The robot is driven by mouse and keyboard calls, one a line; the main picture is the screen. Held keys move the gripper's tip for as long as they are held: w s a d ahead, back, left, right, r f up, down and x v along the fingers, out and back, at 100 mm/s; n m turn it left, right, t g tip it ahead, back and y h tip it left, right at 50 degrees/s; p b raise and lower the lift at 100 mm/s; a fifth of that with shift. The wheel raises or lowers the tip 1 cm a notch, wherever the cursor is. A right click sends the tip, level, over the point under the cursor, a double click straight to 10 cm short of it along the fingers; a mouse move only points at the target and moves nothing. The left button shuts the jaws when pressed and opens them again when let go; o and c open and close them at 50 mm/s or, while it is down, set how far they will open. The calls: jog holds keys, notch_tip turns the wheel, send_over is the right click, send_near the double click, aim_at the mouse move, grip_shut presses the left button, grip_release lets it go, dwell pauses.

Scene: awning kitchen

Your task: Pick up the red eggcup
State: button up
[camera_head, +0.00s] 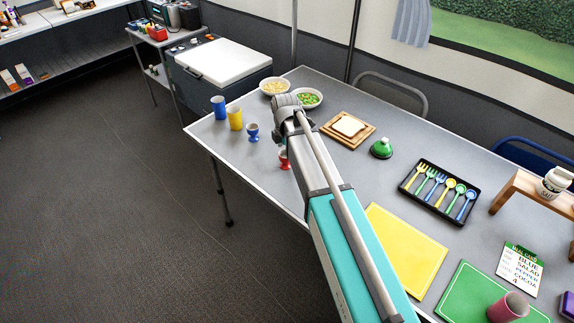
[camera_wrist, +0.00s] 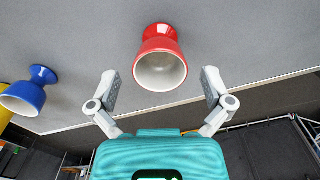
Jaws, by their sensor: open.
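The red eggcup (camera_wrist: 161,45) stands on the grey table, its pale hollow bowl facing the wrist camera. In the head view the red eggcup (camera_head: 284,158) is partly hidden behind my arm. My gripper (camera_wrist: 160,88) is open and empty in the wrist view, its two fingers spread to either side below the eggcup's rim. The eggcup lies between and just beyond the fingertips in that picture; I see no contact. In the head view the fingers are hidden by my arm.
A blue eggcup (camera_head: 252,132) stands left of the red one, with yellow (camera_head: 235,118) and blue cups (camera_head: 219,107) farther left. The table's near edge is close to the eggcup.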

jog(key=shift+f+b, duration=0.4)
jog(key=shift+f, duration=0.3)
jog(key=c, duration=1.1)
jog(key=shift+r, duration=0.25)
jog(key=shift+c, duration=0.2)
notch_tip(320, 180, up, 3)
jog(key=p, duration=0.3)
jog(key=shift+f, duration=0.1)
jog(key=s+d+r+p, duration=0.1)
jog(key=s+r+p, duration=0.8)
jog(key=s, duration=0.5)
jog(key=shift+d+r+p, duration=0.3)
jog(key=shift+r+p, duration=0.1)
jog(key=shift+p, duration=0.1)
